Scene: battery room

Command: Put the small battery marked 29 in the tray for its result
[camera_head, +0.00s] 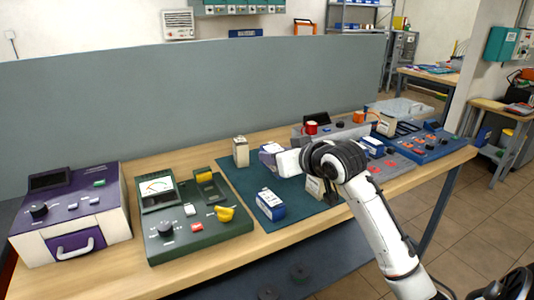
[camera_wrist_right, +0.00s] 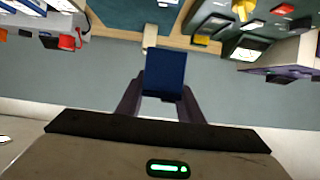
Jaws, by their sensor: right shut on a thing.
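My right gripper (camera_head: 284,160) is shut on a battery with a white and purple-blue casing (camera_head: 269,152), held above the dark green mat (camera_head: 232,180). In the right wrist view the held battery shows its dark blue face (camera_wrist_right: 165,72) between the fingers (camera_wrist_right: 158,98). A blue and white battery (camera_head: 270,205) lies on the mat. A beige battery (camera_head: 240,151) stands upright at the mat's back left. Another pale battery (camera_head: 314,186) is partly hidden below my arm. No number 29 is legible on any of them. My left gripper is out of view. I cannot make out the result tray.
A green tester with a dial (camera_head: 196,225) and a purple box with a handled drawer (camera_head: 70,220) stand at left. A grey partition (camera_head: 190,95) rises behind the table.

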